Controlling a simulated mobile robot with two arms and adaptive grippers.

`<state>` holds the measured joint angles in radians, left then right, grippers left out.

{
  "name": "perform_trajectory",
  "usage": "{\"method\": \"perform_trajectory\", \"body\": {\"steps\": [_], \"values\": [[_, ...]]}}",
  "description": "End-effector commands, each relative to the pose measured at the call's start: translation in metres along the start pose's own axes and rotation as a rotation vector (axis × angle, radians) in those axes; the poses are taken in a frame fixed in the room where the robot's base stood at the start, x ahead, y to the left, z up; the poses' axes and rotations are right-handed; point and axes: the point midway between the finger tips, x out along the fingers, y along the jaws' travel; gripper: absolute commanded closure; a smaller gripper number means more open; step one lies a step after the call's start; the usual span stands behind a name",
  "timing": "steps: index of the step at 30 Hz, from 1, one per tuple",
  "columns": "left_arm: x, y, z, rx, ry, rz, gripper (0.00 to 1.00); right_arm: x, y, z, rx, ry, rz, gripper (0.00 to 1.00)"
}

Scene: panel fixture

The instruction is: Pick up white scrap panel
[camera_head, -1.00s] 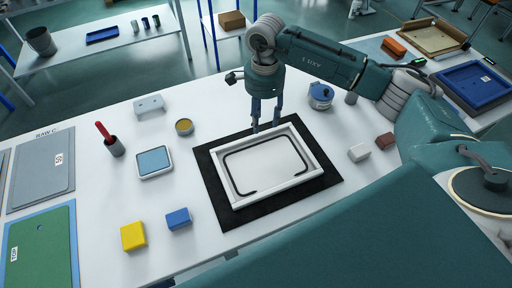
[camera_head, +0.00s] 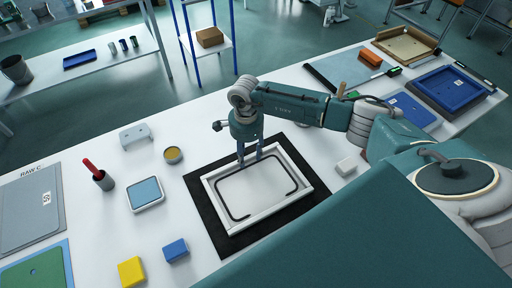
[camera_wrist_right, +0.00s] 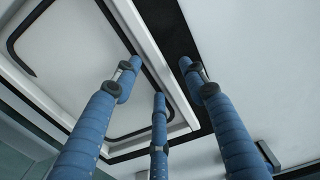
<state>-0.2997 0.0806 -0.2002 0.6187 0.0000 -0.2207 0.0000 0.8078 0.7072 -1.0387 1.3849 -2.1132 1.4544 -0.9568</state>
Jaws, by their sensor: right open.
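The white panel (camera_head: 258,190) lies inside a pale rectangular frame (camera_head: 229,225) on a black mat (camera_head: 205,205), near the table's middle. A dark line with rounded corners runs around the panel. My right gripper (camera_head: 249,161) points down at the far edge of the frame, fingers apart and empty. In the right wrist view the blue fingers (camera_wrist_right: 160,80) spread over the frame's rim, and the panel (camera_wrist_right: 75,55) shows at the left. I cannot tell whether the fingertips touch the rim. My left gripper is not in view.
A yellow block (camera_head: 132,271) and a blue block (camera_head: 175,250) lie left of the mat. A blue-topped square device (camera_head: 146,194), a tin (camera_head: 173,155) and a cup with a red-handled tool (camera_head: 103,180) stand farther left. A white block (camera_head: 346,166) lies to the right.

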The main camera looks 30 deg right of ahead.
Motion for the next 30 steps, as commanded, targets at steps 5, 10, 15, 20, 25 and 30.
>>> {"method": "perform_trajectory", "body": {"steps": [5,10,15,20,25,30], "values": [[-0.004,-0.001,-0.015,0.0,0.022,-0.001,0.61,0.012,0.0,0.0,0.0,0.0,0.0,0.57],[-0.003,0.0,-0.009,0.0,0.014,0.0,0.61,0.013,0.0,0.001,-0.001,0.0,-0.001,0.57],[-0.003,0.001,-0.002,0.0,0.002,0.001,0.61,0.013,0.0,0.001,0.0,0.0,-0.001,0.87],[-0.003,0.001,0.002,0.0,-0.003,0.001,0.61,0.013,0.0,0.0,0.0,0.0,-0.001,1.0],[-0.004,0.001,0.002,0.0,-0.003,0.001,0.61,0.012,-0.001,0.001,0.0,-0.001,-0.002,1.0],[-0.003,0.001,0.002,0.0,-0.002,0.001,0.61,0.009,-0.001,0.001,0.0,-0.002,-0.003,1.0]]}}
